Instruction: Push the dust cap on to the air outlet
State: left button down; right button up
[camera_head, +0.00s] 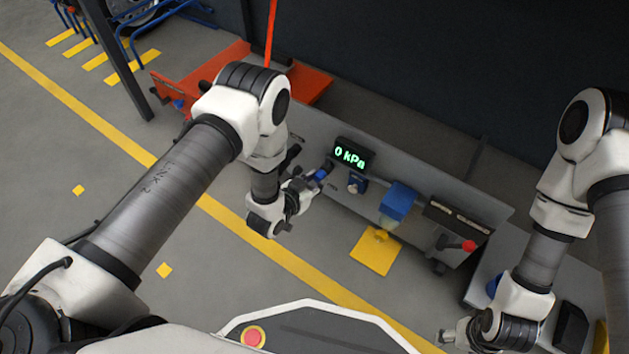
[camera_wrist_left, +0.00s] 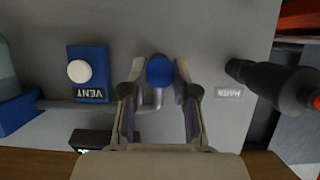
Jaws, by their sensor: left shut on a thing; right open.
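The blue dust cap (camera_wrist_left: 160,71) is round and sits between the fingertips of my left gripper (camera_wrist_left: 160,80) in the left wrist view. The gripper is shut on it. In the head view the cap (camera_head: 321,174) shows as a blue spot at the tip of my left gripper (camera_head: 312,181), close to the grey panel. A pale metal piece (camera_wrist_left: 152,97), perhaps the air outlet, shows just beside the cap between the fingers. I cannot tell whether the cap is seated on it. My right gripper (camera_head: 450,336) is open and empty at the bottom right of the head view.
The grey panel (camera_head: 433,187) carries a display reading 0 kPa (camera_head: 351,154), a blue VENT block with a white button (camera_wrist_left: 79,70), a blue-topped unit (camera_head: 398,199) and a red knob (camera_head: 469,246). A black fitting (camera_wrist_left: 265,82) stands right of the fingers. A yellow floor patch (camera_head: 374,254) lies in front.

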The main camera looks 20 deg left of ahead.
pick_arm(q)
jog(key=shift+w, duration=0.1)
jog(key=c, duration=0.8)
grip_release()
jog(key=v, duration=1.2)
